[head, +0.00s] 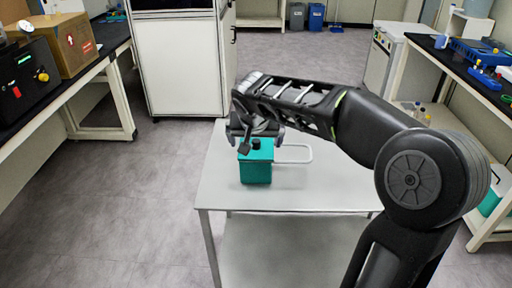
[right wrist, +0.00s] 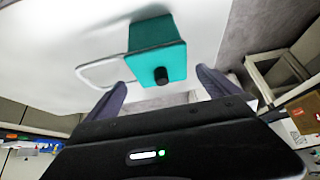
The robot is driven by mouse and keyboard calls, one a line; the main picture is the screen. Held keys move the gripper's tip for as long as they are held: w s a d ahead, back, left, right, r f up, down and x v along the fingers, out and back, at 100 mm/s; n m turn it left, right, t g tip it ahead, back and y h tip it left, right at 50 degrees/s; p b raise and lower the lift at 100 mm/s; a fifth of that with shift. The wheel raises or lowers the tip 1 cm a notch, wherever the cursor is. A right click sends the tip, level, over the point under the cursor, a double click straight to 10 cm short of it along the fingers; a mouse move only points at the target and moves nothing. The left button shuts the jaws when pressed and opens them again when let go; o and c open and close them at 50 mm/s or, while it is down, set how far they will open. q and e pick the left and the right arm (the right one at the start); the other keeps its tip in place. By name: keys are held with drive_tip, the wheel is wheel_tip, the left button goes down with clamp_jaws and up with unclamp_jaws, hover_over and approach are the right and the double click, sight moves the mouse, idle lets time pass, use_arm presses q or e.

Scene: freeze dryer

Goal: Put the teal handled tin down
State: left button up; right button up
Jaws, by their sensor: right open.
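The teal tin (head: 256,168) stands upright on the white table (head: 310,190), near its left edge. My right gripper (head: 257,135) is just above and behind the tin in the head view. The fingers are open and hold nothing; whether one touches the tin I cannot tell. My left gripper is not in view.
Much of the white table to the tin's right is bare, partly hidden by my right arm. A dark-topped bench with a cardboard box (head: 70,42) stands at the left. Another bench with blue items (head: 478,52) stands at the right. A white cabinet (head: 180,65) stands behind.

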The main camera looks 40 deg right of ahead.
drive_tip(key=shift+v, duration=0.95)
drive_tip(key=shift+f, duration=0.1)
